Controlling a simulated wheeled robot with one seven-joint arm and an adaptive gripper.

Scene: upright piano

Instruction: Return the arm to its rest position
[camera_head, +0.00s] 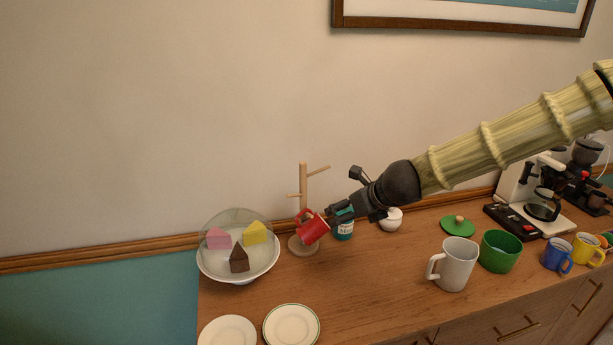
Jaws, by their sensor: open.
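My arm reaches in from the right edge, and my gripper (332,215) is open at its far end, above the wooden sideboard. A red mug (311,228) is tilted right at the fingertips, in front of the wooden mug tree (303,178). I cannot tell whether the fingers touch the mug, or whether it hangs on a peg, as the gripper hides part of that side.
A teal jar (343,230) and a white lidded pot (391,220) stand close by the gripper. A domed cake stand (239,263) is at left, plates (291,328) in front. Grey (456,264) and green (499,252) vessels and a coffee machine (522,190) are at right.

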